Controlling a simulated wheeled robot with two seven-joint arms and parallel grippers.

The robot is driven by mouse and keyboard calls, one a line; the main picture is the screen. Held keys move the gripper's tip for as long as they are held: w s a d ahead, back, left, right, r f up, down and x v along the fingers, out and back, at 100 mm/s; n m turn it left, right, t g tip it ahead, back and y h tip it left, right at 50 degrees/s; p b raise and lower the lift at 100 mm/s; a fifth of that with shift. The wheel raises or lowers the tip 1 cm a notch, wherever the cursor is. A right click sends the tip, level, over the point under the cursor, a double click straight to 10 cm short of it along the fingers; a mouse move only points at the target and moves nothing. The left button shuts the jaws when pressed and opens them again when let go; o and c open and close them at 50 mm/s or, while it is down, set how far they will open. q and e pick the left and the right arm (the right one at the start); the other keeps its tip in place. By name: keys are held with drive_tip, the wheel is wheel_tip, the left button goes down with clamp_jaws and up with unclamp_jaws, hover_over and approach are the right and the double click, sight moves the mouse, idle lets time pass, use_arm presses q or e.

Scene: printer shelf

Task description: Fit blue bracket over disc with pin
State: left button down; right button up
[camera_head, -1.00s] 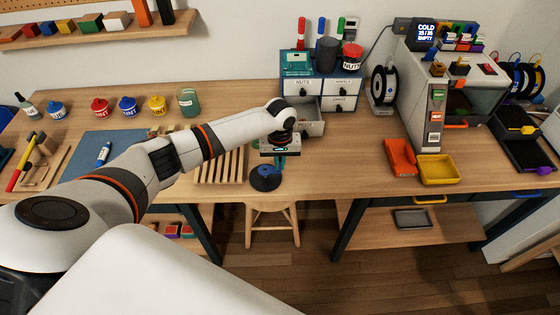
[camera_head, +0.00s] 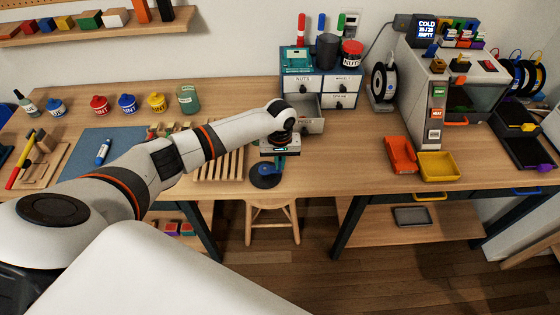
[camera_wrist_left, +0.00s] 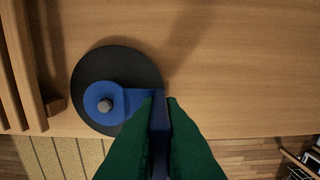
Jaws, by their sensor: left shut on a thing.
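The black disc (camera_head: 265,184) lies on the table near its front edge, and it also shows in the left wrist view (camera_wrist_left: 135,67). The blue bracket (camera_wrist_left: 130,99) is over the disc. Its round end surrounds the grey pin (camera_wrist_left: 105,104), which shows in the middle of the ring. I cannot tell if the bracket rests flat on the disc. My left gripper (camera_head: 279,168), with green fingers, points down at the disc's right side. It is shut on the upright part of the bracket, which is partly hidden between the fingers. My right gripper is not in view.
A wooden slatted rack (camera_head: 222,168) stands left of the disc. A drawer unit (camera_head: 318,92) with an open drawer (camera_head: 309,122) is behind. Orange (camera_head: 402,154) and yellow (camera_head: 438,166) trays lie to the right. A stool (camera_head: 271,222) is below the table edge.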

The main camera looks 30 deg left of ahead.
use_arm(q)
drive_tip(key=shift+f, duration=0.3)
drive_tip(key=shift+f+b, duration=0.3)
drive_tip(key=shift+f, duration=0.25)
idle(0.3)
drive_tip(key=shift+p, duration=0.4)
drive_tip(key=c, duration=1.5)
unclamp_jaws()
wheel_tip(320, 180, up, 7)
drive_tip(key=p, duration=0.7)
drive_tip(key=shift+p, duration=0.3)
